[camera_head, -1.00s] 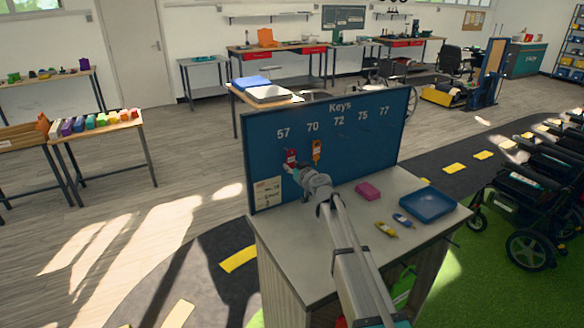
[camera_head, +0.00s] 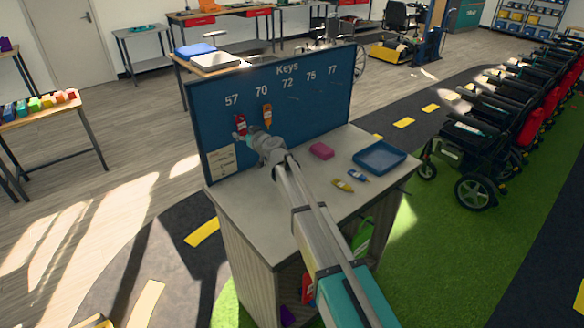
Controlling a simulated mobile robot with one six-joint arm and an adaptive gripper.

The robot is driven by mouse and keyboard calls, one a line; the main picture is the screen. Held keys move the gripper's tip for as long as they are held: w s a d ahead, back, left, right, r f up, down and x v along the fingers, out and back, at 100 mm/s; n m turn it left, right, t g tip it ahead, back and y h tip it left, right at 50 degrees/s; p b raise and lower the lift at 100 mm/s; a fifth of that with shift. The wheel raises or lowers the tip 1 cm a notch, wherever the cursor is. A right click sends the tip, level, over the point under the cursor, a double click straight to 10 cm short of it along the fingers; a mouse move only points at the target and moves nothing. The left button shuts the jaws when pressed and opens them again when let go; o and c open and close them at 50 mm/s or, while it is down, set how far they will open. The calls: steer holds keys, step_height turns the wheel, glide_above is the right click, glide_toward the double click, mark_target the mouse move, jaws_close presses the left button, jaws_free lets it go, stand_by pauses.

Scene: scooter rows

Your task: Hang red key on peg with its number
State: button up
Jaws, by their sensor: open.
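The blue key board (camera_head: 310,110) carries the numbers 57, 70, 72, 75 and 77 in a row under the word Keys. A red key tag (camera_head: 240,123) is at the board below 57; its own number is too small to read. My gripper (camera_head: 243,136) is open, just below the red tag and close to the board. I cannot tell whether it touches the tag, and the peg behind the tag is hidden. An orange key tag (camera_head: 267,114) hangs below 70. No tags show below 72, 75 and 77.
A yellow key tag (camera_head: 343,185) and a blue key tag (camera_head: 357,175) lie on the cabinet top (camera_head: 300,200). A pink block (camera_head: 321,151) and a blue tray (camera_head: 380,157) are there too. A paper note (camera_head: 221,161) is at the board's lower left.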

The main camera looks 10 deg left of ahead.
steer(key=shift+s+d+r, duration=0.2)
steer(key=shift+d+r, duration=0.05)
steer(key=shift+r, duration=0.05)
steer(key=s+d+f+g+h+p, duration=0.2)
steer(key=s+d, duration=0.3)
steer(key=d, duration=0.4)
steer(key=s+d+f+n+g+h+p, duration=0.1)
steer(key=s+d+f+g+h+p, duration=0.2)
steer(key=d, duration=0.6)
steer(key=s+d+f+g+h+p, duration=0.2)
steer(key=s+d+h, duration=0.4)
steer(key=d, duration=0.3)
steer(key=shift+s+d+f+n+g+p, duration=0.25)
steer(key=shift+s+f+g+p, duration=0.2)
steer(key=shift+g+p, duration=0.45)
steer(key=s+d+m+h, duration=0.1)
steer(key=s+d+m, duration=0.5)
steer(key=d, duration=0.7)
steer(key=s+d+m+g+h, duration=0.1)
steer(key=s+d+m, duration=0.5)
steer(key=d, duration=0.7)
steer(key=shift+s+d+f+b, duration=0.2)
steer(key=shift+s+f+b, duration=0.15)
steer(key=shift+s, duration=0.75)
